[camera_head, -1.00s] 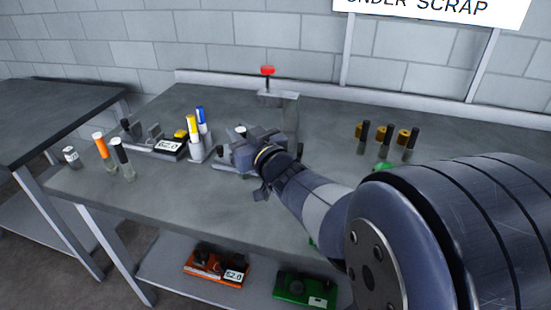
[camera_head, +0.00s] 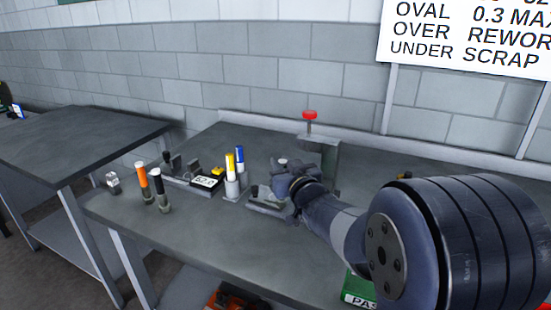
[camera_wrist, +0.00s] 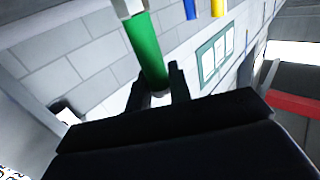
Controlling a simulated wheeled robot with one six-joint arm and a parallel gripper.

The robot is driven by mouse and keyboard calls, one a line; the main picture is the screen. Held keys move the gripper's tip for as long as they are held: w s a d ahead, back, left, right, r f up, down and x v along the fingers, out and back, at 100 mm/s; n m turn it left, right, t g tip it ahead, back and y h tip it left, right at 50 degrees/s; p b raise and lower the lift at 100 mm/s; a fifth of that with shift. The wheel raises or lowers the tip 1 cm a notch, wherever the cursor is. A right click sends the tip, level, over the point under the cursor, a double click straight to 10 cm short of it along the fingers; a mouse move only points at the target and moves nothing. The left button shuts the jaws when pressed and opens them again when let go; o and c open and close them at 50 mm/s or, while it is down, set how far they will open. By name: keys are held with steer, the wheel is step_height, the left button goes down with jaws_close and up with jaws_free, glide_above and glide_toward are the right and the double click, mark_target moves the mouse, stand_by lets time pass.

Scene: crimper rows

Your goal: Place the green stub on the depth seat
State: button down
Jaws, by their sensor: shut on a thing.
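My gripper (camera_head: 287,178) is shut on the green stub (camera_wrist: 146,50), which shows between the two fingers (camera_wrist: 158,84) in the wrist view. The stub is a green cylinder with a pale band at its far end. In the head view my gripper hides most of it. A grey fixture (camera_head: 268,200) lies on the bench just below and in front of my gripper, and a grey press (camera_head: 322,150) with a red knob (camera_head: 309,115) stands right behind. I cannot tell which part is the depth seat, or whether the stub touches anything.
A gauge reading 52.0 (camera_head: 204,183) and a cup (camera_head: 232,188) with blue and yellow markers stand left of my gripper. An orange-topped marker (camera_head: 143,183) and a black-topped one (camera_head: 159,188) stand further left. The bench front (camera_head: 215,235) is clear.

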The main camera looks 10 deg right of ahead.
steer(key=w, duration=0.4)
steer(key=shift+w+a+f, duration=0.25)
steer(key=shift+w+a, duration=0.05)
steer(key=shift+a, duration=0.05)
steer(key=shift+f, duration=0.2)
steer(key=c, duration=1.3)
jaws_free()
steer(key=shift+r, duration=0.1)
steer(key=s+d, duration=0.2)
steer(key=s, duration=1)
